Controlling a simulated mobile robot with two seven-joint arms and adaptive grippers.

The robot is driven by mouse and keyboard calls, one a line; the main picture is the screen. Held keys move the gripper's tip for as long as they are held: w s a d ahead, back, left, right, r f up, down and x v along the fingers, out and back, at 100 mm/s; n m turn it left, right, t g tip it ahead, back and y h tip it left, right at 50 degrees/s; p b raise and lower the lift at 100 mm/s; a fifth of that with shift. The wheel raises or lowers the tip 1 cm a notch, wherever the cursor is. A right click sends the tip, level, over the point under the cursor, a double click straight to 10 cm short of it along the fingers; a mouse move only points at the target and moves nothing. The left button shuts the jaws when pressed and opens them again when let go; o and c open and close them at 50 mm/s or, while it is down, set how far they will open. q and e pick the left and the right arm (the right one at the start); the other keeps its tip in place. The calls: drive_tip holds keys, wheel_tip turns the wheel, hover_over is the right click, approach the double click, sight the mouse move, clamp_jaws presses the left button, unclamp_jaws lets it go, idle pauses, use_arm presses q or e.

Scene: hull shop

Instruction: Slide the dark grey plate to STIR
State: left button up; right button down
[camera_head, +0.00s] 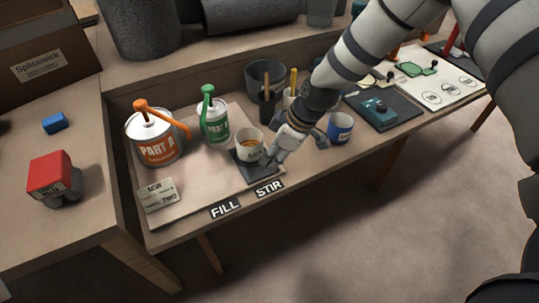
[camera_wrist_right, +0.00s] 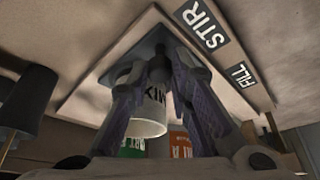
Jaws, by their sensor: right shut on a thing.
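The dark grey plate (camera_head: 257,174) lies flat on the pale board, just behind the STIR label (camera_head: 269,187) and to the right of the FILL label (camera_head: 225,209). A white cup (camera_head: 249,148) with amber contents stands upright on the plate. My right gripper (camera_head: 271,157) reaches down at the plate's right side and is shut on it. In the right wrist view the plate (camera_wrist_right: 123,67) shows behind the fingers (camera_wrist_right: 160,68), which partly hide the cup (camera_wrist_right: 149,125); the exact grip spot is unclear. My left gripper is not in view.
The pale board (camera_head: 185,207) also holds the orange PART A can (camera_head: 157,146), the green PART B can (camera_head: 215,128) and a printed card (camera_head: 157,195). A dark pot (camera_head: 265,80) and a blue cup (camera_head: 340,127) stand near my right arm. The board's front strip is mostly clear.

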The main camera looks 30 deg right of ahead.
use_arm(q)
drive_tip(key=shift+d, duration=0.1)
use_arm(e)
drive_tip(key=c, duration=1.5)
unclamp_jaws()
drive_tip(key=shift+d+f, duration=0.1)
drive_tip(key=shift+d, duration=0.2)
drive_tip(key=shift+o, duration=0.2)
drive_tip(key=v, duration=1.2)
drive_tip(key=s+a+f+m+g+h+p, duration=0.1)
drive_tip(key=s+a+f+m, duration=0.15)
drive_tip(key=s+f, duration=0.5)
drive_tip(key=s+a+f+m+g+p, duration=0.1)
drive_tip(key=s+f+m+g, duration=0.15)
drive_tip(key=s+f, duration=0.5)
use_arm(q)
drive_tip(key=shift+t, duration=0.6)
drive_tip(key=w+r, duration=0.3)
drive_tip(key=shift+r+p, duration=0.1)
drive_tip(key=shift+p, duration=0.2)
use_arm(e)
drive_tip(key=s+f+m+g+h, duration=0.2)
drive_tip(key=s+m, duration=0.3)
drive_tip(key=s, duration=1.8)
drive_tip(key=shift+f, duration=0.15)
